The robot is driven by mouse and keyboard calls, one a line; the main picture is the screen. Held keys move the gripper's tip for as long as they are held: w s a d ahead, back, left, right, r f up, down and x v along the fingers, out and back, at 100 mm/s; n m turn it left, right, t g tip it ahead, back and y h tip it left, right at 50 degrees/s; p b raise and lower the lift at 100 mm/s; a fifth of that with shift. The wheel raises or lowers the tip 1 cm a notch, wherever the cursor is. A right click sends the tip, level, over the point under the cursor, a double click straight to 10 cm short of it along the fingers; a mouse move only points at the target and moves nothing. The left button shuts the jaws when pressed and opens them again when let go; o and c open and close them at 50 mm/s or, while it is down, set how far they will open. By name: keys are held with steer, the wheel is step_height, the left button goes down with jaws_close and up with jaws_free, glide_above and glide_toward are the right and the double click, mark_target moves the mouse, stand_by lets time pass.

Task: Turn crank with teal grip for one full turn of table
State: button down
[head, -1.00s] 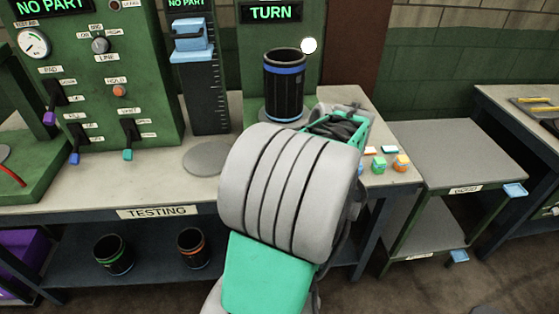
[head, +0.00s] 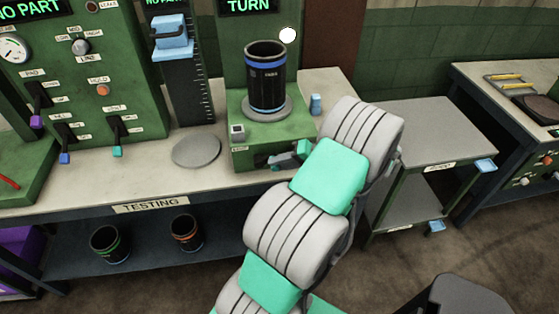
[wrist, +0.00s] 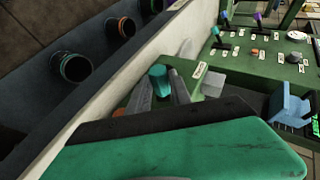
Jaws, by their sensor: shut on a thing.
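The crank's teal grip (wrist: 158,82) shows in the wrist view between the two grey fingers of my gripper (wrist: 161,88), which is shut on it. In the head view my gripper (head: 286,157) is low at the front of the green turning station (head: 245,158), and my arm hides part of it. The crank's arm is hard to make out. A black sleeve (head: 266,88) with blue bands stands upright on the round grey table (head: 283,114) of that station. A pale label shows on the sleeve's front. The display (head: 250,5) above reads TURN.
A grey disc (head: 196,150) lies on the bench left of the station. A small blue piece (head: 316,104) stands at its right. Lever panels stand further left. Two sleeves, green-banded (head: 110,244) and orange-banded (head: 187,232), stand on the lower shelf. A side table (head: 420,135) stands right.

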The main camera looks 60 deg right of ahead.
stand_by(0.3)
steer(key=c, duration=1.2)
jaws_free()
steer(key=shift+o, duration=0.2)
